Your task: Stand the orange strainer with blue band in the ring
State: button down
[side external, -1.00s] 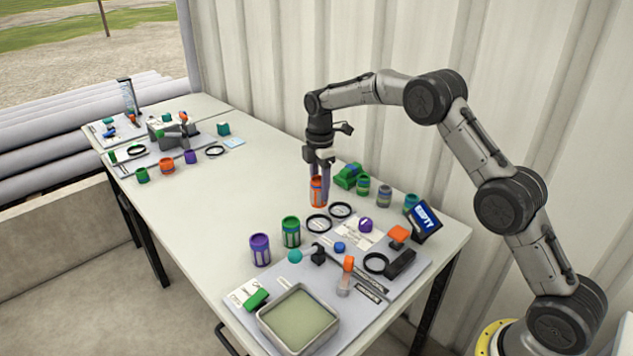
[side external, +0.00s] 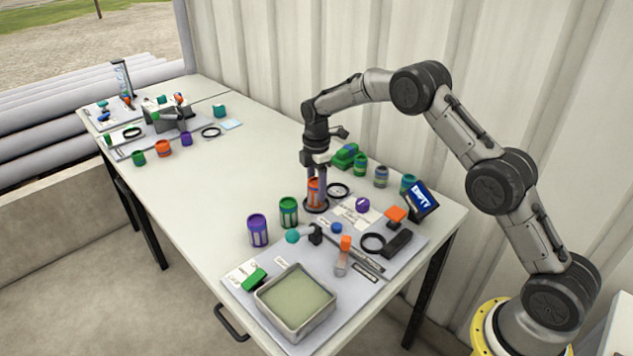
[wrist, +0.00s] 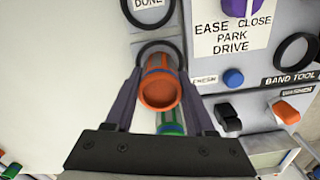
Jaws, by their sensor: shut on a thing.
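The orange strainer with a blue band (side external: 314,191) is upright between the fingers of my gripper (side external: 315,193), which is shut on it. In the wrist view the orange strainer (wrist: 160,91) shows its round open top between the two fingers (wrist: 164,95). A black ring (side external: 316,207) lies at the strainer's foot. In the wrist view the ring (wrist: 160,43) shows as an arc past the strainer's far side; the rest is hidden. The strainer's lower end appears at or just above the ring; I cannot tell if it touches the table.
A second black ring (side external: 338,191) lies close behind. A green strainer (side external: 288,212) and a purple one (side external: 257,231) stand to the left-front. A green block (side external: 345,155) and several banded jars stand behind right. A tray (side external: 296,303) is at the front. The table's middle left is clear.

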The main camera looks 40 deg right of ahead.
jog(key=shift+f, duration=0.15)
jog(key=shift+c, duration=0.8)
grip_release()
